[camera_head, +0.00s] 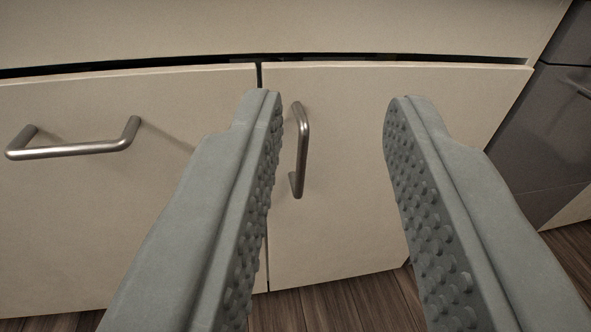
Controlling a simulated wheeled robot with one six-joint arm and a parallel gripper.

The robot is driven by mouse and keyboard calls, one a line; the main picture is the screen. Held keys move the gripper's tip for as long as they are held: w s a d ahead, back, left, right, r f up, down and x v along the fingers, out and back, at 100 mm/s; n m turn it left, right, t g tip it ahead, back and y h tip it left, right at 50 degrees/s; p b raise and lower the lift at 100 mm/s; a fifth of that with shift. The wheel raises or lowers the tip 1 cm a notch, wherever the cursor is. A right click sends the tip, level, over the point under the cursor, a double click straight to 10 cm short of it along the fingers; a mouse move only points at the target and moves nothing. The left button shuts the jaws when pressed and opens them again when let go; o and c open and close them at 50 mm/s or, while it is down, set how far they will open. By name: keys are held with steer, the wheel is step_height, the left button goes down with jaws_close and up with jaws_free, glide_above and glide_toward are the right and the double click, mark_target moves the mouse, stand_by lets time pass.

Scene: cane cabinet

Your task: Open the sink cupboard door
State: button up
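A cream cupboard door (345,230) with a vertical metal bar handle (303,145) near its left edge is in the middle of the view. The door is closed. My gripper (330,105) is open, with its two grey studded fingers wide apart in front of this door. The handle shows between the fingers, close beside the left finger's tip in the picture. I cannot tell whether they touch. Nothing is held. The left finger hides part of the gap at the door's left edge.
A second cream front (90,220) with a horizontal bar handle (75,148) is on the left. A cream panel (300,28) runs above. A dark grey unit (550,130) with its own handle stands on the right. Brown wood floor (340,305) shows below.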

steer(key=y, duration=0.2)
glide_toward(302, 164)
steer(key=w, duration=0.3)
steer(key=w+a, duration=0.1)
steer(key=w, duration=0.6)
steer(key=shift+w+a, duration=0.25)
steer(key=shift+w, duration=0.1)
steer(key=shift+c, duration=0.4)
jaws_close()
